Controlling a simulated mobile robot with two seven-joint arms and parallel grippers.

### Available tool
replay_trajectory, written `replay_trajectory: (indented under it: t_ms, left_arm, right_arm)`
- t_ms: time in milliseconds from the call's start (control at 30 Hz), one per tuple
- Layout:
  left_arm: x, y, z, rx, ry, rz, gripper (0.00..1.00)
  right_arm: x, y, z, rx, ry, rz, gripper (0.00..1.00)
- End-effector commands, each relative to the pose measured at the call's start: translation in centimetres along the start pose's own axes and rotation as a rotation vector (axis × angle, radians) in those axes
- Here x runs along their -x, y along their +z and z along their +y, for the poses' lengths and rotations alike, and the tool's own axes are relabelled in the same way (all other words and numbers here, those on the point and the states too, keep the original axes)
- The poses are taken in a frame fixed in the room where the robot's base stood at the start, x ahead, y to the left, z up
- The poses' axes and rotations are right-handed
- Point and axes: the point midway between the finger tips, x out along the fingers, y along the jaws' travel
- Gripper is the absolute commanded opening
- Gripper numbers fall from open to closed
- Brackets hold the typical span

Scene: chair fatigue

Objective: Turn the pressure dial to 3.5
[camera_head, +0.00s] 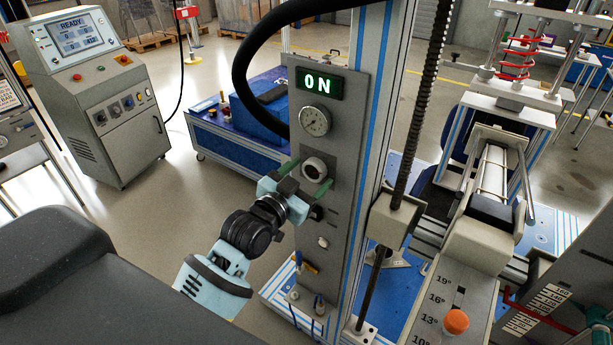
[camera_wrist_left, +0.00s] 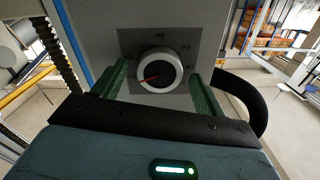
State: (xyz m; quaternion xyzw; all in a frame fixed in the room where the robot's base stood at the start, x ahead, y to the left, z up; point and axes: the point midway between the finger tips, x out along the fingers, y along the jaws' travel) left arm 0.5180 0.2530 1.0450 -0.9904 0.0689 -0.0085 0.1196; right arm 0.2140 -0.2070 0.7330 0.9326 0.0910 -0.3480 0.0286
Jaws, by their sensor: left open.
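The pressure dial (camera_head: 314,169) is a round knob with a white rim and dark face on the grey panel (camera_head: 334,215). In the left wrist view the dial (camera_wrist_left: 160,72) shows a red pointer aimed to the left and slightly down; the scale marks around it are too small to read. My left gripper (camera_head: 308,176) is at the panel with its green fingers open. In the left wrist view its fingers (camera_wrist_left: 160,80) stand on either side of the dial, with a gap visible at each side. My right gripper is not in view.
Above the dial are a round gauge (camera_head: 315,121) and a lit green ON display (camera_head: 319,83). A black hose (camera_head: 243,75) curves past the panel's left side. A control console (camera_head: 95,95) reading READY stands at the back left. A threaded rod (camera_head: 421,110) stands right of the column.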

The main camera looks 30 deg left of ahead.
Motion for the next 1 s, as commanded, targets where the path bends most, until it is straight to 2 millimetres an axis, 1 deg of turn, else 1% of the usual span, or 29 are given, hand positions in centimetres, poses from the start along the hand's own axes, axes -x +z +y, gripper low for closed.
replay_trajectory:
  t_ms: [267, 367, 600, 633, 833, 1000]
  left_arm:
    - [-0.16, 0.0, 0.02, 0.0, 0.0, 0.0, 0.72]
    - [-0.15, 0.01, 0.01, 0.0, 0.0, 0.0, 0.6]
    - [-0.14, 0.02, 0.01, 0.0, 0.0, 0.0, 0.29]
    - [-0.14, 0.02, 0.01, 0.0, 0.0, 0.0, 0.27]
    - [-0.13, 0.03, 0.01, 0.015, 0.0, -0.001, 0.27]
    - [-0.13, 0.03, 0.0, 0.074, 0.0, -0.001, 0.27]
  right_arm:
    - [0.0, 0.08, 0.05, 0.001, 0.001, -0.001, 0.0]
    - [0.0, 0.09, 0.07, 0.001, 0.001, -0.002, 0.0]
    - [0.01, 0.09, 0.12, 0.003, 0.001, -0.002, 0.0]
    - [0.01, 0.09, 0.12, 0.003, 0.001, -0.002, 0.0]
    - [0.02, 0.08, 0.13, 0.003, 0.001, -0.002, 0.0]
    - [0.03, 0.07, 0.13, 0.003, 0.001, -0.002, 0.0]
